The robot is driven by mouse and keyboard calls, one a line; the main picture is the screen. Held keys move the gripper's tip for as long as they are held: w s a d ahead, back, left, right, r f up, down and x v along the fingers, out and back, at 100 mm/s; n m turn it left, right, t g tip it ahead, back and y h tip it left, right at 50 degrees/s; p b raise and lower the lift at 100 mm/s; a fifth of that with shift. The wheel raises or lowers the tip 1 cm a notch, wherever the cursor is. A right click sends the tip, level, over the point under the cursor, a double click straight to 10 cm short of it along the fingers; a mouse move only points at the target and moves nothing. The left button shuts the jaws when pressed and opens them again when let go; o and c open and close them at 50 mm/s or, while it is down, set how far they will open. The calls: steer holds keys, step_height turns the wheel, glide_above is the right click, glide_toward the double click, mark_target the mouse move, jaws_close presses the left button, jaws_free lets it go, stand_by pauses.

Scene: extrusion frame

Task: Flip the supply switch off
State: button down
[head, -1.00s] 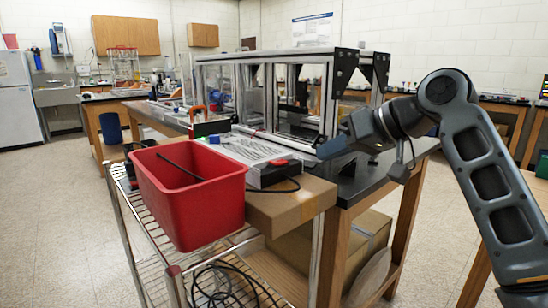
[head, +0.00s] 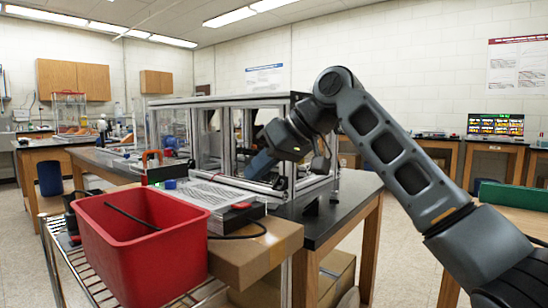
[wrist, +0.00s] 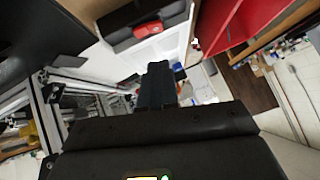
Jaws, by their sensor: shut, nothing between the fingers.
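The supply is a pale box with a slotted top (head: 205,193) and a dark end panel. A red switch (head: 242,206) sits at that end, and it also shows in the wrist view (wrist: 148,29). I cannot tell which way the switch is set. My gripper (head: 258,168) is above and behind the switch in the head view, in front of the frame. In the wrist view my gripper (wrist: 160,82) is shut and empty, its fingers pointing toward the supply, apart from the switch.
A red bin (head: 140,250) stands beside the supply on a wire cart. A cardboard box (head: 255,250) lies under the supply's end. The aluminium extrusion frame (head: 220,101) stands on the black bench (head: 345,205) close behind my gripper.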

mark_target(236, 205)
steer(key=f, duration=0.2)
steer(key=a+f, duration=0.1)
steer(key=shift+s+a+f+b, duration=0.1)
steer(key=shift+a+f+b, duration=0.05)
steer(key=shift+f+b, duration=0.2)
steer(key=shift+s+a+f, duration=0.15)
steer(key=shift+a+f, duration=0.05)
steer(key=shift+f, duration=0.35)
